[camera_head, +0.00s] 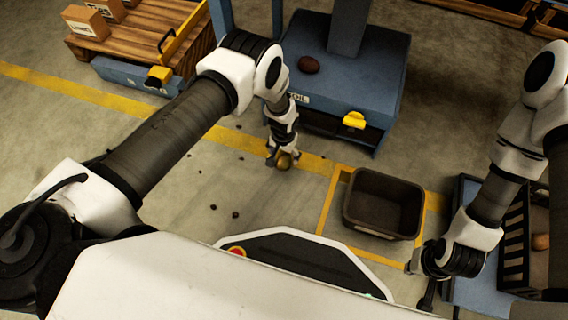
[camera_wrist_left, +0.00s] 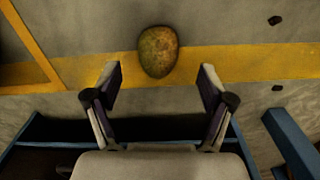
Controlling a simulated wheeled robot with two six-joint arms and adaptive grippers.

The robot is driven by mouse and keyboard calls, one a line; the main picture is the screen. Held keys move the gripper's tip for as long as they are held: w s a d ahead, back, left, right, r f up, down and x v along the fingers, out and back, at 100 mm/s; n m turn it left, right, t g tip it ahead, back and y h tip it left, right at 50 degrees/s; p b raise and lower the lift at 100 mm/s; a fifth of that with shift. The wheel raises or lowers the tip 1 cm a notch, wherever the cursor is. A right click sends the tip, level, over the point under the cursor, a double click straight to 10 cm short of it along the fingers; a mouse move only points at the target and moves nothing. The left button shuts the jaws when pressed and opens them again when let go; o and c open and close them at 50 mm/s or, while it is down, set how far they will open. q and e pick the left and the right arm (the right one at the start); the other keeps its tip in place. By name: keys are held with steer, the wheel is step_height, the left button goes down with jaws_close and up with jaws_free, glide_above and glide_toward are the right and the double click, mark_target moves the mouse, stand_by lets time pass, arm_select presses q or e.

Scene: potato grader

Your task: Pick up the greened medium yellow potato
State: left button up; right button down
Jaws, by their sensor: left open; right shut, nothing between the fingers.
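The greened yellow potato (camera_head: 285,162) lies on the floor at the yellow line, in front of the blue machine. In the left wrist view the potato (camera_wrist_left: 158,52) is yellow-brown with greenish patches, just beyond the fingertips and centred between them. My left gripper (camera_head: 281,155) points down right at the potato in the head view and partly covers it. In the left wrist view my left gripper (camera_wrist_left: 158,78) is open, with nothing between its fingers. My right gripper (camera_head: 428,292) is shut and empty at the lower right, small and dark in the head view.
A dark bin (camera_head: 384,203) stands on the floor right of the potato. The blue machine (camera_head: 345,85) carries a reddish-brown potato (camera_head: 308,65). A slatted crate (camera_head: 515,240) with another potato (camera_head: 540,242) is at the right. Small dark clods (camera_head: 236,215) lie on the floor.

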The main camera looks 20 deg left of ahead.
mark_target(284, 159)
arm_select(q)
step_height(284, 159, down, 4)
steer(key=shift+s+d+f+b, duration=0.1)
steer(key=shift+f+b, duration=0.05)
steer(key=shift+b, duration=0.95)
steer(key=c, duration=1.3)
steer(key=shift+r, duration=0.25)
